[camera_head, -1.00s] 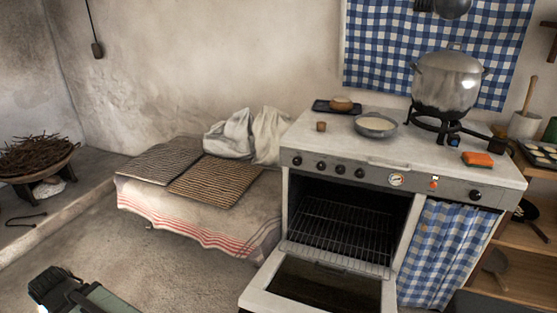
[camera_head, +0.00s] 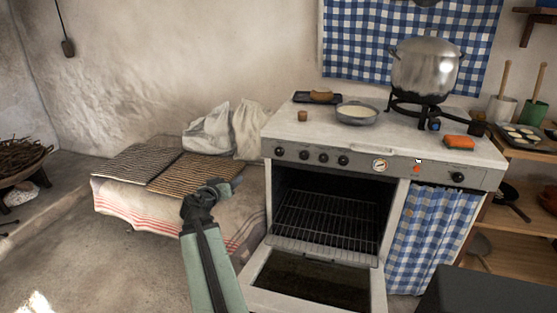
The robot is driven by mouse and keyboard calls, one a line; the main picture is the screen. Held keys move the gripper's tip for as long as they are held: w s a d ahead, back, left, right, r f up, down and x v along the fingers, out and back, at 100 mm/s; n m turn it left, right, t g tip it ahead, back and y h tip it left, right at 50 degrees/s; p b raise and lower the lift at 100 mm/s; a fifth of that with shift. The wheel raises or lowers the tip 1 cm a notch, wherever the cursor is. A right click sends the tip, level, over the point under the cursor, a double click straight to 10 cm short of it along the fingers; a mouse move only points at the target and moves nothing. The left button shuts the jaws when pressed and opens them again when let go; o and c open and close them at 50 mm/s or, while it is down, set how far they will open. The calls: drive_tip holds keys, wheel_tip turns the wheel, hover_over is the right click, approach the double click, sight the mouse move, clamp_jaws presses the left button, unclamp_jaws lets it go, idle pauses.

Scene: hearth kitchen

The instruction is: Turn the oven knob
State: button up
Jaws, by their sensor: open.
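The oven (camera_head: 390,170) is a white and grey stove with its door (camera_head: 315,284) hanging open and a wire rack (camera_head: 325,222) inside. Its front panel carries several dark knobs in a row at the left, such as one knob (camera_head: 304,155), and a single knob (camera_head: 457,177) at the far right. A round dial (camera_head: 379,165) sits between them. My gripper (camera_head: 226,187) is raised left of the oven, in front of the bench, apart from the knobs. Its jaws are open, with nothing seen between them.
A large pot (camera_head: 424,68), a bowl (camera_head: 356,113) and an orange sponge-like block (camera_head: 458,142) stand on the stovetop. The open door juts into the floor space. A bench with woven mats (camera_head: 180,172) lies at left. A checked curtain (camera_head: 432,235) hangs right of the oven.

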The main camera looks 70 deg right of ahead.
sight(278, 153)
drive_tip(key=s+d+r+h, duration=0.2)
drive_tip(key=s+d, duration=0.3)
drive_tip(key=s, duration=0.2)
drive_tip(key=s+d+r+h, duration=0.1)
drive_tip(key=s+d+r, duration=0.2)
drive_tip(key=s+d, duration=0.25)
drive_tip(key=shift+m, duration=0.3)
drive_tip(key=d+b, duration=0.1)
drive_tip(key=d, duration=0.6)
drive_tip(key=shift+d+f, duration=0.1)
drive_tip(key=shift+f, duration=0.05)
clamp_jaws()
